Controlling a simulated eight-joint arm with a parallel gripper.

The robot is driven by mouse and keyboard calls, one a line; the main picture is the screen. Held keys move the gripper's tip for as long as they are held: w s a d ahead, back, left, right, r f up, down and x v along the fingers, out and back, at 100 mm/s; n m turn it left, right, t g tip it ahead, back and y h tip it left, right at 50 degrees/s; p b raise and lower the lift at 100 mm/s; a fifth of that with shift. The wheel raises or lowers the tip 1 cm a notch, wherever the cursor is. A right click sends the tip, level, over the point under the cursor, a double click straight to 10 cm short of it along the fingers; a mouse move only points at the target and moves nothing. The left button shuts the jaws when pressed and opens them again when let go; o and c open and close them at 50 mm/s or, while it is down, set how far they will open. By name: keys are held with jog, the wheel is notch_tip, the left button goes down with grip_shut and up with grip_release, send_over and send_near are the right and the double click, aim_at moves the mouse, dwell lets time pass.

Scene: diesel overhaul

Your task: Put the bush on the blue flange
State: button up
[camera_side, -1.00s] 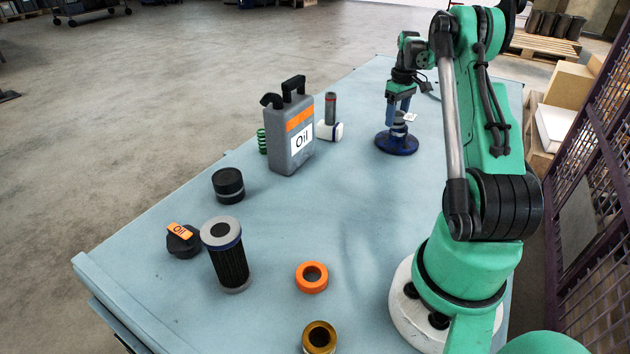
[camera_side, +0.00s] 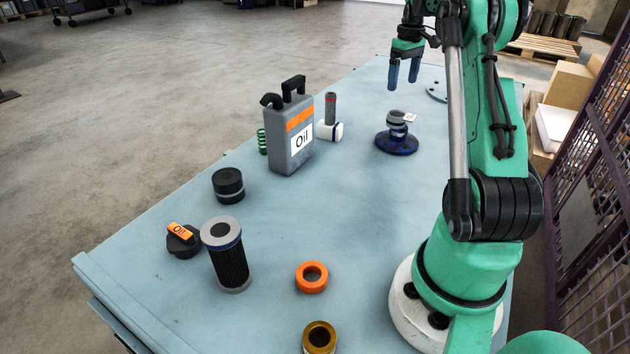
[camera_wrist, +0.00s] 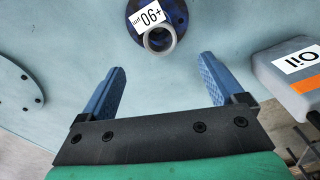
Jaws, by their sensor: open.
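The bush (camera_side: 398,124) is a grey ring-shaped piece with a white tag. It sits upright on the blue flange (camera_side: 397,145), a dark blue disc flat on the table. In the wrist view the bush (camera_wrist: 160,38) shows its open bore, with its tag reading "+06", and the blue flange (camera_wrist: 180,14) lies under it. My gripper (camera_side: 403,82) is open and empty, raised above and apart from the bush. In the wrist view its two blue fingers (camera_wrist: 166,82) are spread, with bare table between them.
A grey oil can (camera_side: 291,137) stands left of the flange, with a white-and-grey part (camera_side: 330,130) beside it. A grey disc (camera_side: 437,92) lies behind. A black cap (camera_side: 228,185), a filter (camera_side: 229,260) and an orange ring (camera_side: 312,278) stand nearer. The table's middle is clear.

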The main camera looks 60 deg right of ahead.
jog(key=w+a+r+n+t+h, duration=0.1)
jog(key=w+a+r, duration=0.15)
jog(key=a, duration=0.45)
jog(key=w+a+r+t, duration=0.1)
jog(key=w+a, duration=0.3)
jog(key=a, duration=0.2)
jog(key=w+a+r+n+t+h, duration=0.1)
jog(key=w+a+r, duration=0.15)
jog(key=a, duration=0.45)
jog(key=s+a+f+t+y, duration=0.1)
jog(key=s+a+f+t, duration=0.1)
jog(key=a, duration=0.7)
jog(key=s+a+f+n+t+y, duration=0.1)
jog(key=a+f, duration=0.4)
jog(key=a, duration=0.5)
jog(key=shift+s+n+t, duration=0.3)
jog(key=shift+s+t, duration=0.3)
jog(key=shift+s, duration=0.1)
